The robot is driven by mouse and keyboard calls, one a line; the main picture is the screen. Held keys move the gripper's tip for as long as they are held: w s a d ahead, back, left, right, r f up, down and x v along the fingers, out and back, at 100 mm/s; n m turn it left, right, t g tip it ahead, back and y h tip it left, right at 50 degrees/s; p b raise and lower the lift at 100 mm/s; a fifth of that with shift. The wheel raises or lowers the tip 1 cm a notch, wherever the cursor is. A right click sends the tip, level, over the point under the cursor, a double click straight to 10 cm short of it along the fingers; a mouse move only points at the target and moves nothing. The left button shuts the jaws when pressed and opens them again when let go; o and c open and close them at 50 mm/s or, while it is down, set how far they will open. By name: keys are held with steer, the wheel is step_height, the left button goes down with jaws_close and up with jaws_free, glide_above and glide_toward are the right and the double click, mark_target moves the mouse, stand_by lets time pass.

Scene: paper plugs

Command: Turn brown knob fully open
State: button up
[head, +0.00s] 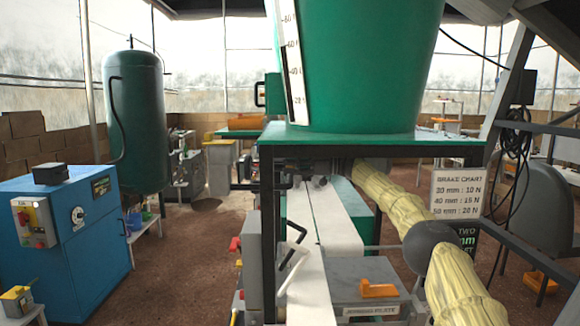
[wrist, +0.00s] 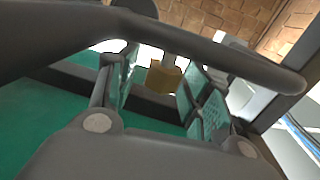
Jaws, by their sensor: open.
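A small tan-brown block-shaped piece, apparently the brown knob (wrist: 163,79), shows in the wrist view between my gripper's fingers. My gripper (wrist: 158,92) is open, with green-padded fingers on either side of the brown piece. I see no clear contact, and cannot tell how far the piece lies between the pads. Its turned position cannot be read. In the head view my yellow-sleeved arm reaches from the lower right to beneath the green table. My gripper and the brown knob cannot be made out there.
A dark rounded bar (wrist: 215,52) crosses the wrist view close to the camera. The green table (head: 430,146) carries a large green hopper (head: 365,65). A brake chart sign (head: 458,193) stands beside my arm. A blue cabinet (head: 75,240) stands left, with open floor between.

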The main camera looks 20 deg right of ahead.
steer(key=v, duration=1.1)
steer(key=shift+d, duration=0.35)
